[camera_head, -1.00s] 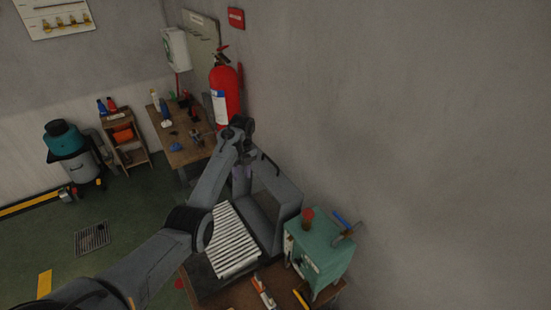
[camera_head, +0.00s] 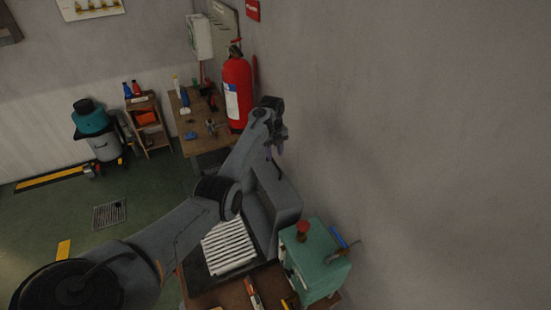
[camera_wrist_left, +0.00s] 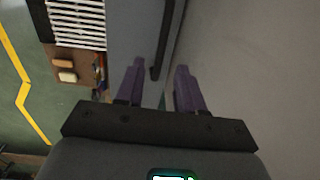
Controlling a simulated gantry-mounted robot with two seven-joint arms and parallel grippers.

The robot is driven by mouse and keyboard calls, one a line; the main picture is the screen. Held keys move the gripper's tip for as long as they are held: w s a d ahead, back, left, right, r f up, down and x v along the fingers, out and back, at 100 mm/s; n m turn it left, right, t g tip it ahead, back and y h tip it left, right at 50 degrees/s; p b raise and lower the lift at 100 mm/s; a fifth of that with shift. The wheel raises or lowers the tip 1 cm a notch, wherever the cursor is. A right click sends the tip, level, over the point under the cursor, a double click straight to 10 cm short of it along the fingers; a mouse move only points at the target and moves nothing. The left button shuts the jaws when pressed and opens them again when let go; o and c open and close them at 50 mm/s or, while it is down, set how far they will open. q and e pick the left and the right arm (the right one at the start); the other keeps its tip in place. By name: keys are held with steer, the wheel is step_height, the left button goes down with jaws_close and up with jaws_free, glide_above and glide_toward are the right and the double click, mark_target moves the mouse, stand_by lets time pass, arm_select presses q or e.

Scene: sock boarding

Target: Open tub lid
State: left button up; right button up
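A dark tub-like unit (camera_head: 203,283) holds a row of white slats (camera_head: 229,247) and stands on a wooden bench. A grey block or raised cover (camera_head: 286,208) adjoins it on the right; I cannot tell for certain whether it is the tub lid. My left gripper (camera_head: 275,150) is above its far end, beside the wall. In the left wrist view the two purple fingers (camera_wrist_left: 160,83) are apart with nothing held between them. A dark bar (camera_wrist_left: 163,42) on a grey surface (camera_wrist_left: 138,28) shows ahead, between the fingers' lines. My right gripper is not in view.
A green box (camera_head: 316,262) with a red knob stands right of the unit. The grey wall (camera_head: 420,130) is close on the right. A red fire extinguisher (camera_head: 237,92) and a tool-strewn workbench (camera_head: 186,122) are beyond. Green floor is open to the left.

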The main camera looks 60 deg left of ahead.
mark_target(275, 164)
arm_select(q)
steer(key=shift+w+f, duration=0.1)
steer(key=shift+f, duration=2.2)
jaws_close()
